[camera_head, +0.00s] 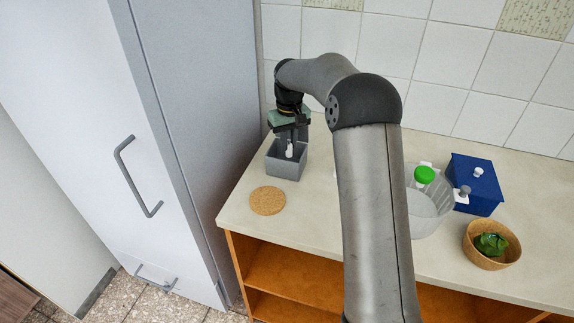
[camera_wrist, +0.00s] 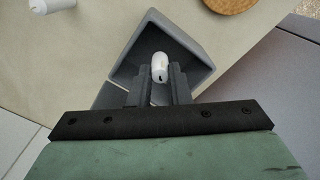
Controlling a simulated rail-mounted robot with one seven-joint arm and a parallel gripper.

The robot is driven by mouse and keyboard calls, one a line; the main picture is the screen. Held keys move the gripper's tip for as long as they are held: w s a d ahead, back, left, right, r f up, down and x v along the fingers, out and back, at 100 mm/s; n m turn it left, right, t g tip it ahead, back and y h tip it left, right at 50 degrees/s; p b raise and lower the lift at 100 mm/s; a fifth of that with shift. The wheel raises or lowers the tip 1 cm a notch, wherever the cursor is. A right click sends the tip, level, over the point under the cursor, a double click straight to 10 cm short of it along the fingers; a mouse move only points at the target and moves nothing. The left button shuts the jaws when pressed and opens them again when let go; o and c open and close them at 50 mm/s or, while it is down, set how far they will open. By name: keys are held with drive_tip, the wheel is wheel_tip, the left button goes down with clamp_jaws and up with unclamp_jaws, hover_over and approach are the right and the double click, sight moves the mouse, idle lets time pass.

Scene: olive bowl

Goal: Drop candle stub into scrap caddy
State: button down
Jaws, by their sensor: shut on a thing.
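The candle stub (camera_wrist: 159,67) is a small white piece with a dark wick tip, held between the two fingers of my gripper (camera_wrist: 160,84). In the head view the white stub (camera_head: 289,149) shows at the fingertips of my gripper (camera_head: 289,141). The scrap caddy (camera_head: 286,168) is a grey open-topped box on the counter. My gripper points down over its opening, and the stub is above or just inside the opening; the exact depth is unclear. In the wrist view the caddy's wall (camera_wrist: 190,38) surrounds the stub on the far sides.
A round cork mat (camera_head: 267,201) lies in front of the caddy. To the right are a clear container (camera_head: 424,210) near a green-topped item (camera_head: 425,175), a blue box (camera_head: 477,181) and a wooden bowl (camera_head: 477,257) with greens. A tall cabinet (camera_head: 190,130) stands close on the left.

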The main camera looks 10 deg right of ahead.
drive_tip(key=shift+f, duration=0.1)
drive_tip(key=c, duration=1.3)
unclamp_jaws()
wheel_tip(320, 180, up, 18)
drive_tip(key=shift+f, duration=0.25)
